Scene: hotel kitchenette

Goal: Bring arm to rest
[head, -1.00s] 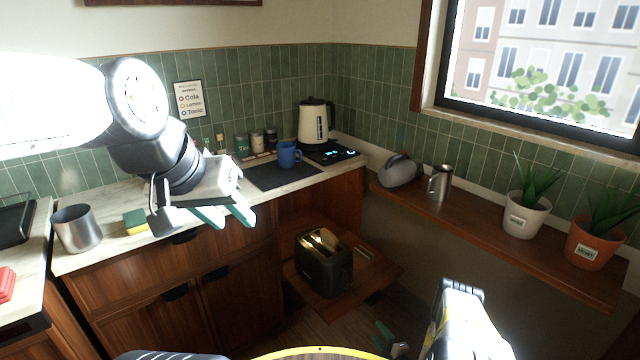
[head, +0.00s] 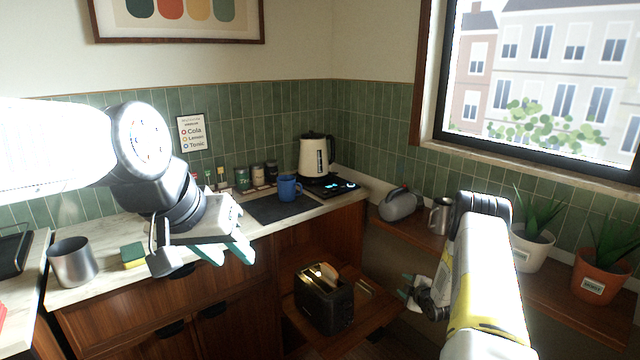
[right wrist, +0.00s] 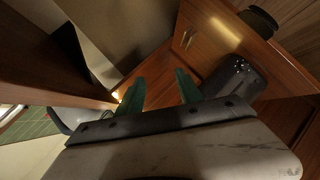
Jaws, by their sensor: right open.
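My left gripper (head: 232,254), with green fingertips, hangs in front of the counter edge on the left. Its fingers are apart and nothing shows between them. My right arm rises from the bottom right, and my right gripper (head: 408,290) is below the wall shelf, to the right of the black toaster (head: 325,300). In the right wrist view my right gripper (right wrist: 160,88) is open and empty, with its two green fingers apart. The dark toaster shows there too (right wrist: 236,84), to the right of the fingers and apart from them.
The toaster, with bread in it, stands on a low pull-out board (head: 372,312). The wooden shelf (head: 545,268) at right holds a grey kettle-like object (head: 398,205), a metal jug (head: 440,215) and two potted plants. The counter holds a blue mug (head: 289,188), cream kettle (head: 314,155), sponge (head: 133,255) and metal cup (head: 72,262).

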